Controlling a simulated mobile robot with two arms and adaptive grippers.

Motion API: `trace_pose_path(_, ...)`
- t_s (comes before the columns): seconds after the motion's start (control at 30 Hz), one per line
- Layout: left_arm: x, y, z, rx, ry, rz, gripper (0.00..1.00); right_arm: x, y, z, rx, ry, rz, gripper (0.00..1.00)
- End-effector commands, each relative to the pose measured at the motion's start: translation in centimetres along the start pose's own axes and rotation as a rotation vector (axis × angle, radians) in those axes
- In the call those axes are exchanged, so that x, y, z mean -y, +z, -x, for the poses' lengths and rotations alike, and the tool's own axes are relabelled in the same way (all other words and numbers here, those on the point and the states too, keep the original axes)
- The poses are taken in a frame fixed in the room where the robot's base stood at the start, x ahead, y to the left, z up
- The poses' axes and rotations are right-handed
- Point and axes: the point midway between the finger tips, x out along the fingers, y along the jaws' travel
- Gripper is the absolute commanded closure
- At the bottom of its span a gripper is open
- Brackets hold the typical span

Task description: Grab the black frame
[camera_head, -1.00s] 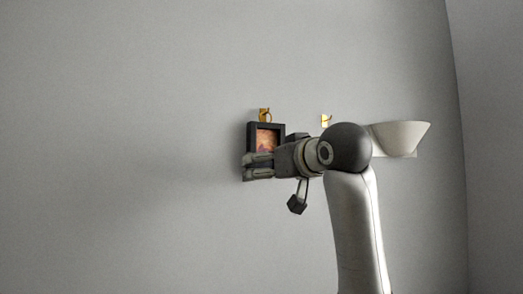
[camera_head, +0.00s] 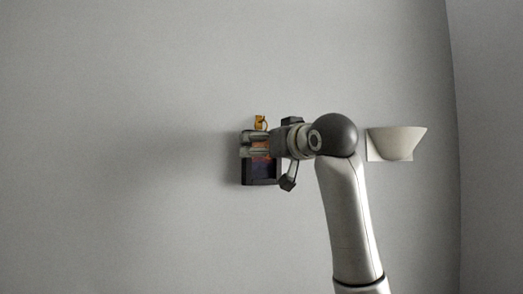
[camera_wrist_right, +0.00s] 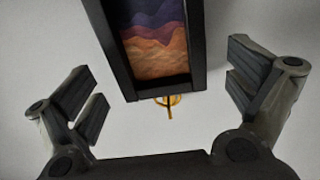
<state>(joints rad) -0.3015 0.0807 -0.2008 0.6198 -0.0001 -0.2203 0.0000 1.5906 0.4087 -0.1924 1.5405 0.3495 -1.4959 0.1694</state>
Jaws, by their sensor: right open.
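The black frame (camera_head: 262,181), with an orange and purple picture, hangs on the wall below a gold hook (camera_head: 260,121). My right gripper (camera_head: 243,145) is open and lies across its upper part, hiding some of it. In the right wrist view the black frame (camera_wrist_right: 165,89) reaches in from the top, between the two spread fingers of the right gripper (camera_wrist_right: 168,92). Clear gaps show on both sides, so neither finger touches it. The gold hook (camera_wrist_right: 170,103) shows just beyond the frame's edge. My left gripper is out of view.
A pale bowl-shaped wall fixture (camera_head: 397,141) is on the wall right of my arm. The wall left of the frame is bare. A wall corner runs down the far right.

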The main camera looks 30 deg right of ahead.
Motion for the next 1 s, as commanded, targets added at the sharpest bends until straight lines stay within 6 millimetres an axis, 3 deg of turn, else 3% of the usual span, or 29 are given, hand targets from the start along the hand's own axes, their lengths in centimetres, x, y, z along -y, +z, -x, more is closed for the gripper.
trace_pose_path(0.03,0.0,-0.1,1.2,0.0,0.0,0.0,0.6,-0.1,-0.5,-0.6,0.004,0.001,0.0,0.0)
trace_pose_path(0.2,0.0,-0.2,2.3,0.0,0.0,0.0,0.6,-0.2,-0.4,-2.5,0.003,0.0,0.0,0.0)
trace_pose_path(0.57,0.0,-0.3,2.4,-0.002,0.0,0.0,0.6,-0.1,0.0,-3.1,0.0,0.0,0.0,0.0)
trace_pose_path(0.9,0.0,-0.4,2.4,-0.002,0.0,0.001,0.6,-0.1,-0.1,-3.0,0.0,0.0,0.0,0.44)
trace_pose_path(1.0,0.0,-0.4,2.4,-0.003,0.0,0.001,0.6,-0.1,-0.1,-3.0,-0.002,0.0,0.0,0.46)
